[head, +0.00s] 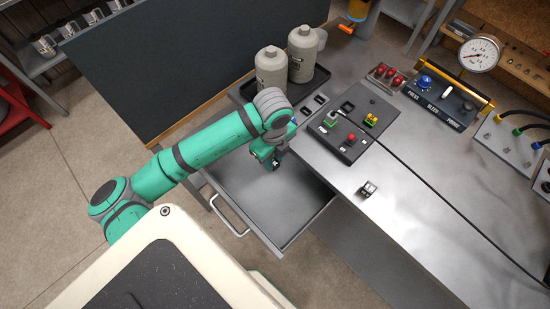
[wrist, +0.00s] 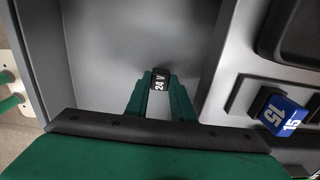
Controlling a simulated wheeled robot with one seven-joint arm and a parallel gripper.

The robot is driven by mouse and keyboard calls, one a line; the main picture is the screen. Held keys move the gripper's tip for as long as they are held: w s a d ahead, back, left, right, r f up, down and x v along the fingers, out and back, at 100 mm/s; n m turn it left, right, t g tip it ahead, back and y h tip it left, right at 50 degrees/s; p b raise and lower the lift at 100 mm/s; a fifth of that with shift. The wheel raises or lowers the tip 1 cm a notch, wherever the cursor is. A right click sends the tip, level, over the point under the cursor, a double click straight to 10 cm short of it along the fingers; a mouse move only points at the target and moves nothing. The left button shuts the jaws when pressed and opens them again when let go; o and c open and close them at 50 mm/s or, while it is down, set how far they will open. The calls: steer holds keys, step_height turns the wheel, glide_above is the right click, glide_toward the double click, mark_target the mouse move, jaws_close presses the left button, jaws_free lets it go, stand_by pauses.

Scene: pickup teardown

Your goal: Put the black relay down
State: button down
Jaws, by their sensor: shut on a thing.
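The black relay (wrist: 161,79), marked "24 V", is between the fingertips of my gripper (wrist: 161,88) in the wrist view. My gripper is shut on it. In the head view my gripper (head: 275,162) is over the back part of the open drawer (head: 262,205). The drawer floor lies below the relay in the wrist view and looks bare. I cannot tell how far the relay is above the floor.
A blue block marked 15 (wrist: 283,115) sits in a socket right of the drawer. Two grey bottles (head: 302,55) stand in a dark tray behind my gripper. A black panel (head: 345,138) with coloured parts and a small loose part (head: 368,189) are on the bench.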

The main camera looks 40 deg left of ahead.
steer(key=shift+s+a, duration=0.1)
steer(key=c, duration=1.5)
jaws_free()
steer(key=shift+s+f, duration=0.1)
steer(key=shift+c, duration=0.2)
step_height(320, 180, up, 12)
